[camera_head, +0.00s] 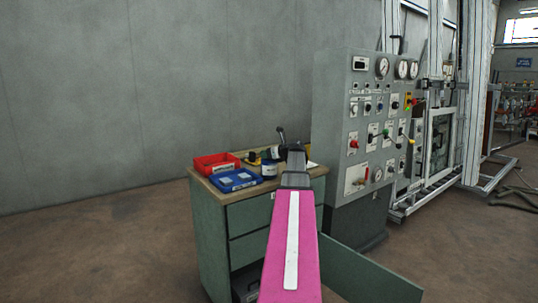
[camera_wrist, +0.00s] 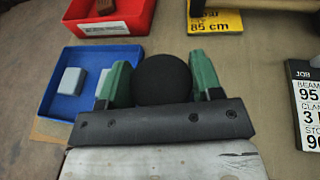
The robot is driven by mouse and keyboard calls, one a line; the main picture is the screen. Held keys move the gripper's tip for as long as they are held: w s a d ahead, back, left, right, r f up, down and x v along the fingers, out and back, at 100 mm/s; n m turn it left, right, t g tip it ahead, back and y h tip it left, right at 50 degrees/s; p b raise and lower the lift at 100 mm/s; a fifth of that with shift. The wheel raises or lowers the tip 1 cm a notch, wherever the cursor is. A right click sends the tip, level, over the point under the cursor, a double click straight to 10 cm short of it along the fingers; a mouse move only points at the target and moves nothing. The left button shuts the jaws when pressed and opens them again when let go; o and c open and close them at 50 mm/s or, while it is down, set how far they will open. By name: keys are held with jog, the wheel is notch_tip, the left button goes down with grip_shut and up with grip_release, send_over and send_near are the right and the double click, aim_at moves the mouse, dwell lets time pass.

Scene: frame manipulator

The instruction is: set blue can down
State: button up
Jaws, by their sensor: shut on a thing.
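The blue can (camera_head: 269,170) shows in the head view at the right side of the blue tray, with a pale label band on its side. In the wrist view its round black top (camera_wrist: 163,79) sits between the green fingers of my gripper (camera_wrist: 158,82). My gripper is shut on the can from both sides. The can looks upright, just over or on the cabinet top (camera_head: 232,197); I cannot tell whether its base touches. Its side and base are hidden in the wrist view.
The blue tray (camera_wrist: 53,105), holding small pale blocks, is close beside the left finger. A red tray (camera_wrist: 136,22) lies behind it. A yellow card (camera_wrist: 216,22) and a black-and-white card (camera_wrist: 307,110) lie on the top. Bare surface shows right of the can. A control panel (camera_head: 345,115) stands at right.

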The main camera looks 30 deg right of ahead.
jog(key=o, duration=1.4)
jog(key=shift+f, duration=0.1)
jog(key=v, duration=1.2)
